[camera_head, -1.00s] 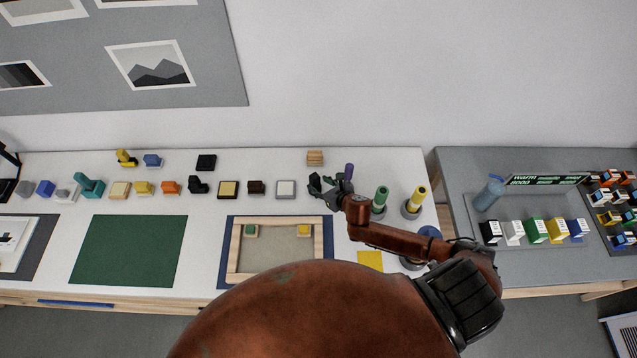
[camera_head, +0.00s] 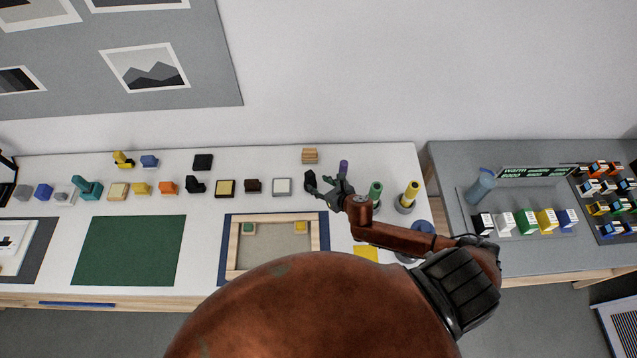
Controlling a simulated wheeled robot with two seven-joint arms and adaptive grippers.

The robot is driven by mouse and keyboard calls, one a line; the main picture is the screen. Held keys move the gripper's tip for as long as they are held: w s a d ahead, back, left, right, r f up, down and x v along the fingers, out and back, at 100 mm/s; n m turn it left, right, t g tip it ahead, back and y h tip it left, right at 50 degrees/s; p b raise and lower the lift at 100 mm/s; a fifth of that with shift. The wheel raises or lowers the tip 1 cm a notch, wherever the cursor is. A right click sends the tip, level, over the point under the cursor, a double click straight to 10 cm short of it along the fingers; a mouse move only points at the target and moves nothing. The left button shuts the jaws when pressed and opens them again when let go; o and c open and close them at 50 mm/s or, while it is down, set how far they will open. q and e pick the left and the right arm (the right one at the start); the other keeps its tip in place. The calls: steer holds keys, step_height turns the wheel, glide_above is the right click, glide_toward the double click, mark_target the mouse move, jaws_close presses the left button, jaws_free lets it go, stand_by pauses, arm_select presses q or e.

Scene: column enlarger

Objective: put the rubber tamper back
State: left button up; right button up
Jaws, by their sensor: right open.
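My right gripper (camera_head: 325,187) is open over the white table (camera_head: 200,218), near its back right part. I see nothing held between its fingers. Upright handled tools stand by it: a purple one (camera_head: 343,167) just behind it, partly hidden by the gripper, a green one (camera_head: 376,192) to its right, and a yellow one (camera_head: 409,193) in a grey round holder further right. I cannot tell which of these, if any, is the rubber tamper. My left gripper is not in view.
A wooden frame (camera_head: 233,249) lies on a blue mat in front of the gripper. A green mat (camera_head: 130,250) lies left. A grey side table (camera_head: 450,185) holds a blue bottle (camera_head: 480,188) and small boxes.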

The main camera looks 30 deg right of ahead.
steer(key=shift+s+r+p, duration=0.3)
steer(key=shift+s+r, duration=0.05)
steer(key=shift+s, duration=0.1)
steer(key=v, duration=1.2)
steer(key=shift+f, duration=0.15)
